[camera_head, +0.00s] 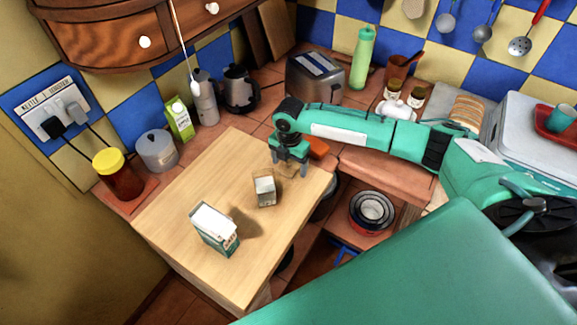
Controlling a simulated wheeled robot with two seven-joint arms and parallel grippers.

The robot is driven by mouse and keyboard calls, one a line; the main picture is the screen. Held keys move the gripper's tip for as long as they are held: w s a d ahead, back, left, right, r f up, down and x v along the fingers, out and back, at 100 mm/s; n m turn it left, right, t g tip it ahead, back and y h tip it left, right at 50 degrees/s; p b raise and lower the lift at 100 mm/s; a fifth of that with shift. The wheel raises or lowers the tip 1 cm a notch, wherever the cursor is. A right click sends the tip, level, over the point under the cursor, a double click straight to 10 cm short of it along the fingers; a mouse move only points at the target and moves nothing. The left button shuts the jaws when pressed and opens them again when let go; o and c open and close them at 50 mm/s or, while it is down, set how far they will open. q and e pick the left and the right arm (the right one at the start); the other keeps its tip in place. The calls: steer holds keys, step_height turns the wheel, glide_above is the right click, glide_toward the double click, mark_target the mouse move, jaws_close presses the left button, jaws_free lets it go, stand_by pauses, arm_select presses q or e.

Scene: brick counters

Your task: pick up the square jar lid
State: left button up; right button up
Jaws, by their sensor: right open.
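A small square jar (264,189) with a pale top stands on the light wooden board (185,215). I cannot tell from this view whether its pale top is a separate lid. My right gripper (289,165) is open and points down over the board's far right corner, just beyond and to the right of the jar. A small tan, flat patch shows below its fingers, too unclear to name. The gripper is apart from the jar and holds nothing I can see. My left gripper is not in view.
A white and green carton (214,230) stands on the board nearer me. An orange item (318,147) lies behind my right gripper. A yellow-lidded jar (118,174), a grey canister (157,150) and a toaster (315,77) line the counter. The board's left part is clear.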

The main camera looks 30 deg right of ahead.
steer(key=shift+c, duration=1.3)
steer(key=c, duration=0.8)
steer(key=shift+r, duration=0.1)
